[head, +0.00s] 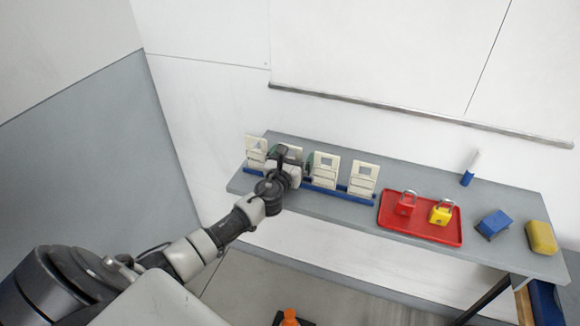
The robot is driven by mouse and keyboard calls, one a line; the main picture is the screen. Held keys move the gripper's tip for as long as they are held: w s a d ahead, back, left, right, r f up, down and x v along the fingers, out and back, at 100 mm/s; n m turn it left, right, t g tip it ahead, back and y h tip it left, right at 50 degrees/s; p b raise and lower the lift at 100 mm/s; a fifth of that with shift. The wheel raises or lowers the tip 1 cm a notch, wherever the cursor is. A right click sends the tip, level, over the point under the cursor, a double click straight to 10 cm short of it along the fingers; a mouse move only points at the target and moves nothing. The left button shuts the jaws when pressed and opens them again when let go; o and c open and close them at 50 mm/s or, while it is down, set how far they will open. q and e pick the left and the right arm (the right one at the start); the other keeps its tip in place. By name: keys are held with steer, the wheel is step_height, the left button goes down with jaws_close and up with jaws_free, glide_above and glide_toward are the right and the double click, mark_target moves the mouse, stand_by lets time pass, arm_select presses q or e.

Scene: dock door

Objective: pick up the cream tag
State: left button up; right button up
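Several cream tags stand upright in a row in a long blue rack (345,195) on the grey shelf. One tag (255,146) is at the left end, and two more, a tag (326,167) and a tag (364,176), stand at the right. My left gripper (294,157) is at the rack, in front of another cream tag that it mostly hides. Dark finger parts show on both sides of that tag. I cannot tell whether they touch it or stand apart from it. My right gripper is not in view.
Right of the rack, a red tray (420,233) holds a red padlock (405,206) and a yellow padlock (440,215). Farther right are a blue block (493,224), a yellow sponge-like block (541,238) and a blue-and-white upright item (469,170). An orange object (290,318) is low at the bottom edge.

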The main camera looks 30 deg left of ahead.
arm_select(q)
steer(key=c, duration=0.9)
steer(key=shift+r+p, duration=1.2)
steer(key=shift+r, duration=3.85)
